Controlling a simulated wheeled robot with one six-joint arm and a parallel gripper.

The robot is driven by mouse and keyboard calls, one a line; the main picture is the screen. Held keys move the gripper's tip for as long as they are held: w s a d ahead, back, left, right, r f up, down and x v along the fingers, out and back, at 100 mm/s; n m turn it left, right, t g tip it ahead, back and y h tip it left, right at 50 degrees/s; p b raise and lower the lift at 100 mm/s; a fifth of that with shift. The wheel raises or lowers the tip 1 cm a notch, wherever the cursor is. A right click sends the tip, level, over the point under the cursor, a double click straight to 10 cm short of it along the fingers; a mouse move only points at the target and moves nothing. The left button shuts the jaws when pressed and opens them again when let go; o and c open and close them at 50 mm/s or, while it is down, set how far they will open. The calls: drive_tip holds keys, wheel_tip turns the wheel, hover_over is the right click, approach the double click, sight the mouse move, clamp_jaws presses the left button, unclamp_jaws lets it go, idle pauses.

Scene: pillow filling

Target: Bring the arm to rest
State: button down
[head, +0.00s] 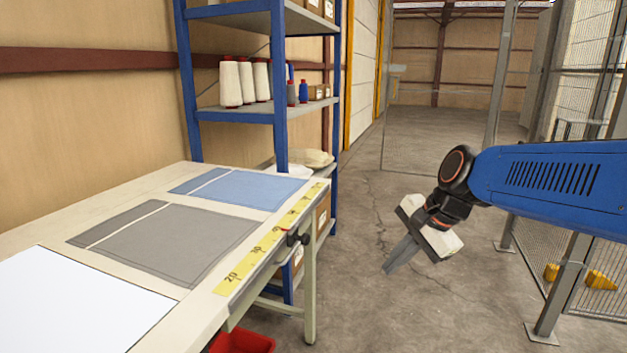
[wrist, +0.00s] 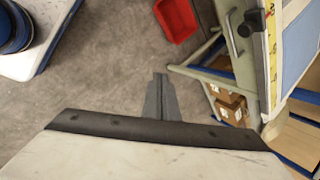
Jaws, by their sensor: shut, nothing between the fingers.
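My blue arm (head: 550,180) reaches in from the right in the head view. My gripper (head: 388,268) hangs at its end, tilted down and to the left, over the open concrete floor to the right of the table. In the wrist view my gripper (wrist: 159,78) shows its fingers together with nothing between them. It touches nothing in either view.
A table (head: 155,190) at left holds flat white, grey and blue pieces and a yellow measuring strip (head: 268,240). A blue shelf (head: 283,75) with thread cones stands behind. A red bin (head: 243,342) is under the table. Mesh fencing (head: 560,250) stands at right.

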drive_tip(key=s+d+f+n+h, duration=0.1)
drive_tip(key=s+d+f+n, duration=0.1)
drive_tip(key=s+d+n, duration=0.2)
drive_tip(key=s+d+f+n+t+h, duration=0.1)
drive_tip(key=s+d+f+n, duration=0.2)
drive_tip(key=s, duration=0.5)
drive_tip(key=s+d+f+n+h, duration=0.2)
drive_tip(key=s+d+f+n, duration=0.1)
drive_tip(key=s+d+n, duration=0.1)
drive_tip(key=s+n, duration=0.1)
drive_tip(key=s, duration=0.1)
drive_tip(key=shift+s+d, duration=0.3)
